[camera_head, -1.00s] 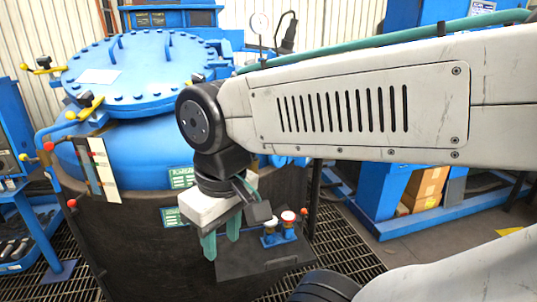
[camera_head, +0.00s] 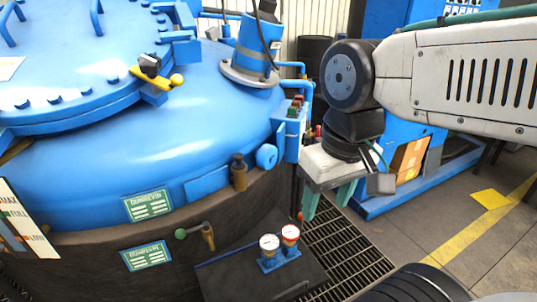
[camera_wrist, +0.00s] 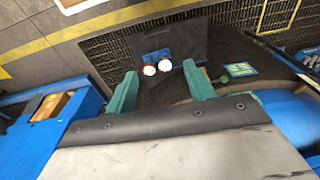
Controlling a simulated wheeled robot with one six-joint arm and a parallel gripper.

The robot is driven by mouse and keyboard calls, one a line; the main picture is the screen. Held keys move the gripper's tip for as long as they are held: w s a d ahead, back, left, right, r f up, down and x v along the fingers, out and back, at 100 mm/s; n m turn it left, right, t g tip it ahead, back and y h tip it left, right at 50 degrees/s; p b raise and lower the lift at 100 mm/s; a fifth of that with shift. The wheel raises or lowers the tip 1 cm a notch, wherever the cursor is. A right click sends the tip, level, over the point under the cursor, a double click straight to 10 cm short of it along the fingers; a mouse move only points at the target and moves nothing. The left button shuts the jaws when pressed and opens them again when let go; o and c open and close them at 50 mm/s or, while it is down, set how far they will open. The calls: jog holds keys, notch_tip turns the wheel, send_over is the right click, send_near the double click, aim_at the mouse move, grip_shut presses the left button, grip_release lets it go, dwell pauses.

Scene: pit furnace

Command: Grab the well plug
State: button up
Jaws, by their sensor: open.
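A brown, capped, plug-like fitting (camera_head: 239,172) stands upright on the blue furnace's right shoulder, beside a blue block; I cannot be sure it is the well plug. I cannot make it out in the wrist view. My gripper (camera_head: 328,202) hangs to the right of this fitting and apart from it, with its green fingers pointing down. In the wrist view my gripper (camera_wrist: 160,76) has its fingers wide apart with nothing between them.
The blue furnace (camera_head: 120,180) fills the left. A dark shelf (camera_head: 225,277) with two gauges (camera_head: 280,248) juts out below; the gauges also show in the wrist view (camera_wrist: 157,68). A valve handle (camera_head: 203,234) sticks out of the furnace's side. Grating and floor lie right.

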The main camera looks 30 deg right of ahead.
jog(key=w+a+f+m+y, duration=0.2)
jog(key=w+a+m+y, duration=0.45)
jog(key=w, duration=0.25)
jog(key=m+t+y, duration=0.3)
jog(key=m+t, duration=0.5)
jog(key=m, duration=1.3)
send_near(242, 156)
jog(key=s+a+x, duration=0.1)
jog(key=x, duration=0.3)
jog(key=shift+n, duration=0.25)
jog(key=x, duration=0.5)
jog(key=w+d+x, duration=0.1)
jog(key=x, duration=0.1)
jog(key=shift+w+a+f, duration=0.1)
jog(key=shift+w+a, duration=0.05)
jog(key=shift+w, duration=0.1)
jog(key=c, duration=1)
